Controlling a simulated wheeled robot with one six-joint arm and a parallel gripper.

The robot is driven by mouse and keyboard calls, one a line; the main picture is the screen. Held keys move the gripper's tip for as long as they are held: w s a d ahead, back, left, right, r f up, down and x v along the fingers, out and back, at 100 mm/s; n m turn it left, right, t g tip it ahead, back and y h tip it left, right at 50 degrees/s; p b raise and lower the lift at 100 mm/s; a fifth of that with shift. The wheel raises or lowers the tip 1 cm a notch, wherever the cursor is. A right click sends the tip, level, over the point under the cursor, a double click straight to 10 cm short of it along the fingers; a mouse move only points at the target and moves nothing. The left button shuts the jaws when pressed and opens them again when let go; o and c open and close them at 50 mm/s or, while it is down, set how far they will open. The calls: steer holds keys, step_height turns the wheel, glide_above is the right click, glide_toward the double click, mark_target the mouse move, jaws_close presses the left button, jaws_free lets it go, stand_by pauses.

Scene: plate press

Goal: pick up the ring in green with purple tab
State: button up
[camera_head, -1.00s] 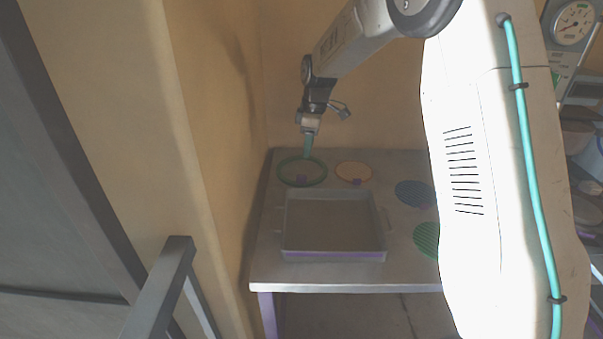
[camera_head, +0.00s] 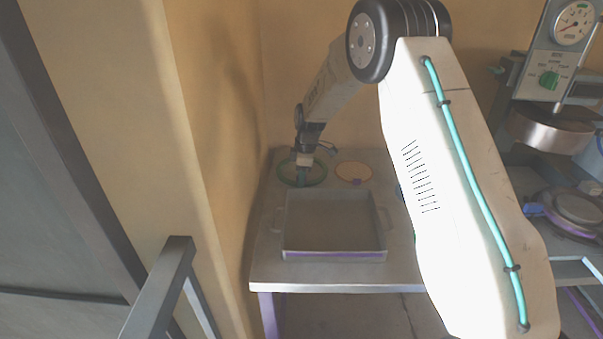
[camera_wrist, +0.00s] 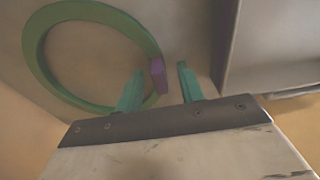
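The green ring (camera_head: 324,172) lies flat at the far left of the grey table. In the wrist view the green ring (camera_wrist: 38,62) shows almost whole, with its purple tab (camera_wrist: 158,75) on the near side. My gripper (camera_wrist: 158,78) is open, its two green fingers apart, with the tab seen between and just beyond the fingertips. In the head view my gripper (camera_head: 303,182) is over the near edge of the ring and hides the tab. I cannot tell whether the fingers touch the ring.
A grey tray (camera_head: 287,225) stands just in front of the ring; its wall (camera_wrist: 228,45) is right of my fingers. An orange disc (camera_head: 353,171) with a purple tab lies to the right. A press with a gauge (camera_head: 572,25) stands at far right. A wall is close on the left.

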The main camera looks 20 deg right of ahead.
jaws_close()
steer(key=shift+r, duration=0.1)
